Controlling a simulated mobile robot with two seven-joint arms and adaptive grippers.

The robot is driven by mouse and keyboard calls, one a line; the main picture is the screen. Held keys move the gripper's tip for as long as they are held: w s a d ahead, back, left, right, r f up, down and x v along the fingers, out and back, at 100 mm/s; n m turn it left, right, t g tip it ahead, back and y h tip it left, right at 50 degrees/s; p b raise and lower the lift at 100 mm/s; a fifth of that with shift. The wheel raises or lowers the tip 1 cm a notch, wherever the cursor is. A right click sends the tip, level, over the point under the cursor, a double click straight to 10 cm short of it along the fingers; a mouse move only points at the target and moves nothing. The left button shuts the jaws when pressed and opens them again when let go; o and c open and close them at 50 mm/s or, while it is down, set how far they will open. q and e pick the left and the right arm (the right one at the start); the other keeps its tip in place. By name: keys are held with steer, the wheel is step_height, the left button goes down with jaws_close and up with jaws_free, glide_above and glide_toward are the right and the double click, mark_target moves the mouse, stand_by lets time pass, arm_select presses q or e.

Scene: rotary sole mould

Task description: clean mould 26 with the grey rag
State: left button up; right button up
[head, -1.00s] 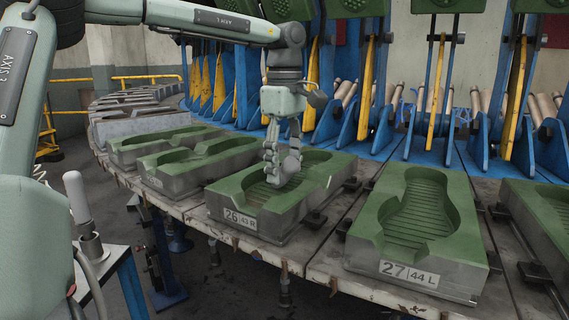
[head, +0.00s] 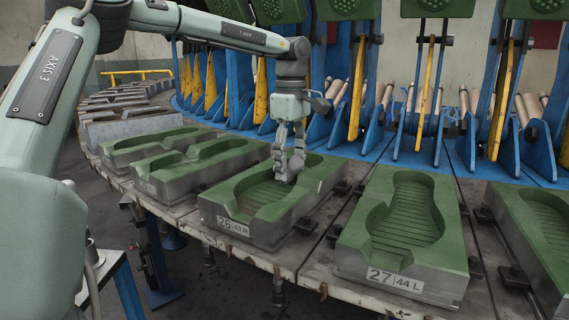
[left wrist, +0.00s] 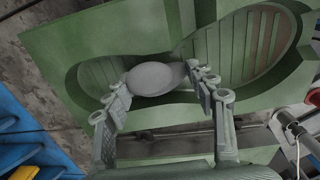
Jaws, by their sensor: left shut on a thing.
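Mould 26 (head: 265,235) is a grey metal block with a green top and a ribbed, sole-shaped cavity; its plate reads 26 | 43 R. My left gripper (head: 287,172) points down into the far half of this cavity. In the left wrist view the gripper (left wrist: 160,85) is shut on a rounded, smooth grey wad, the grey rag (left wrist: 155,78). The rag is low over the cavity of the green mould (left wrist: 110,45); I cannot tell whether it touches the surface. In the head view the fingers mostly hide the rag. My right gripper is out of view.
Mould 27 (head: 400,282) stands to the right on the same worn rotary table (head: 310,258), with more moulds (head: 160,142) to the left. Blue brackets (head: 310,120) and yellow bars (head: 357,90) rise behind. Raised mould lids hang above them.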

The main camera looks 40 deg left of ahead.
arm_select(q)
steer(key=shift+w+f, duration=0.1)
steer(key=shift+w, duration=0.1)
steer(key=shift+a, duration=0.1)
steer(key=shift+w+a, duration=0.15)
steer(key=shift+w, duration=0.95)
steer(key=shift+w+a, duration=0.2)
steer(key=shift+w, duration=0.95)
steer(key=shift+w+a, duration=0.15)
steer(key=shift+w, duration=0.95)
steer(key=shift+s+d+f+b, duration=0.1)
steer(key=shift+s+f+b, duration=0.15)
steer(key=shift+s+b, duration=0.45)
steer(key=s, duration=0.1)
steer(key=s+b, duration=0.2)
steer(key=shift+s+d, duration=0.2)
steer(key=shift+d, duration=0.1)
steer(key=shift+s+d+r+b, duration=0.15)
steer(key=shift+s+b, duration=0.15)
steer(key=shift+s, duration=0.65)
